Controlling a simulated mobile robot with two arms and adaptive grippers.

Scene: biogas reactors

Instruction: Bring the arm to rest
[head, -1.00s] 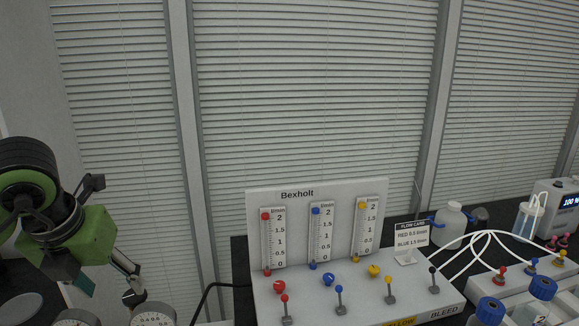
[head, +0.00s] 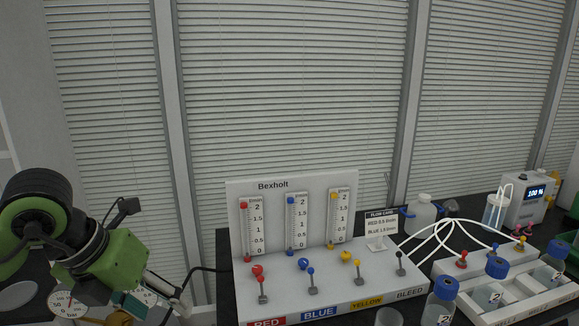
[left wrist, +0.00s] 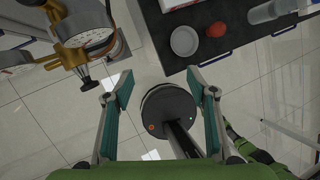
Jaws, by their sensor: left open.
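My left arm comes in from the left in the head view. Its green and black gripper (head: 150,292) hangs to the left of the Bexholt flow panel, apart from it, with its tips near the lower edge. In the left wrist view the two teal-padded fingers (left wrist: 160,108) are spread apart with nothing between them. Below and between them show the tiled floor and a round dark part of my own body. My right gripper does not show.
The Bexholt panel (head: 290,186) has three flow tubes and several levers. Pressure gauges (head: 66,304) stand close by the left gripper. Lidded bottles (head: 440,300) sit at the right. A white dish (left wrist: 185,41) and a red object (left wrist: 217,30) lie on the dark bench (left wrist: 243,47).

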